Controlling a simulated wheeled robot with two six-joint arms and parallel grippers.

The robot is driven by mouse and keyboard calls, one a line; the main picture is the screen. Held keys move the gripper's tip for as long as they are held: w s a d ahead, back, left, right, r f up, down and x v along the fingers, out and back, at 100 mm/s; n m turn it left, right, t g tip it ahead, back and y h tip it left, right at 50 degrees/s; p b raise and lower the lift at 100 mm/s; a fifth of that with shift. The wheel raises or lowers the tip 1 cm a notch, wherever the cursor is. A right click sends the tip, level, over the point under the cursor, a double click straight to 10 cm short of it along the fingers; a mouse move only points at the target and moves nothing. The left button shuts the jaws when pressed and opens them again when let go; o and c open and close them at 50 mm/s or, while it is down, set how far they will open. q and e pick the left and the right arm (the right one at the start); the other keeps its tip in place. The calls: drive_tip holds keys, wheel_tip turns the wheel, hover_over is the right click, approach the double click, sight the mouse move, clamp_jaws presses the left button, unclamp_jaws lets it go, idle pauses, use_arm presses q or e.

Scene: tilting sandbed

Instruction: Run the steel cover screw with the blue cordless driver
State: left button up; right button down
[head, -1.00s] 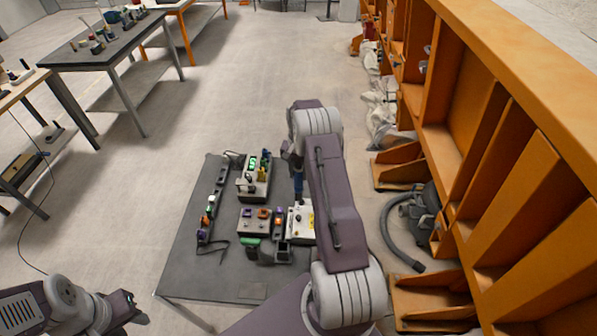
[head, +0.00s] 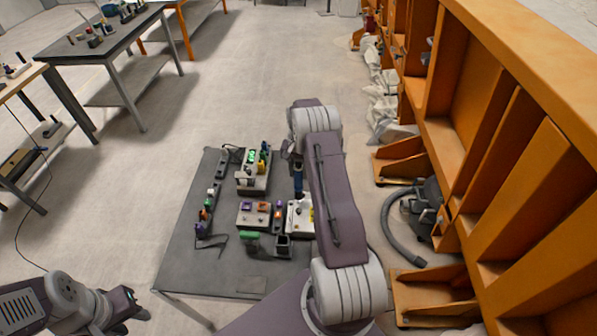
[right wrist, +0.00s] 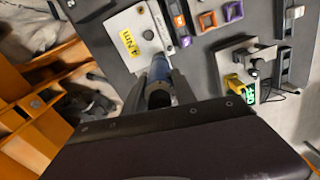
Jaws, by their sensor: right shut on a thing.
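The blue driver (right wrist: 159,72) is held between the fingers of my right gripper (right wrist: 160,90). Its nose points toward a pale cover plate (right wrist: 126,24) with a yellow label. A small round dark screw head (right wrist: 148,35) shows on the plate near the nose; I cannot tell whether the bit touches a screw. In the head view the driver (head: 298,180) stands roughly upright just behind the pale plate (head: 293,222), which my right arm partly covers. My left gripper (head: 138,304) is off the table's front left, away from these things; its finger gap is unclear.
The dark table (head: 190,265) carries a block with coloured parts (head: 253,213), a device with a green display (head: 250,156), a green-topped item (head: 249,236) and a row of small items at left. An orange shelf frame (head: 470,150) stands close on the right.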

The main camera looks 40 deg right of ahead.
drive_tip(key=shift+f, duration=0.2)
idle(0.4)
drive_tip(key=shift+s+a, duration=0.1)
idle(0.4)
drive_tip(key=shift+s+r, duration=0.1)
drive_tip(key=shift+r, duration=0.1)
idle(1.4)
drive_tip(key=r+p, duration=0.2)
drive_tip(key=shift+w+r, duration=0.2)
drive_tip(key=shift+r, duration=0.15)
drive_tip(key=shift+r+p, duration=1.1)
drive_tip(key=shift+r, duration=0.75)
drive_tip(key=shift+f, duration=0.1)
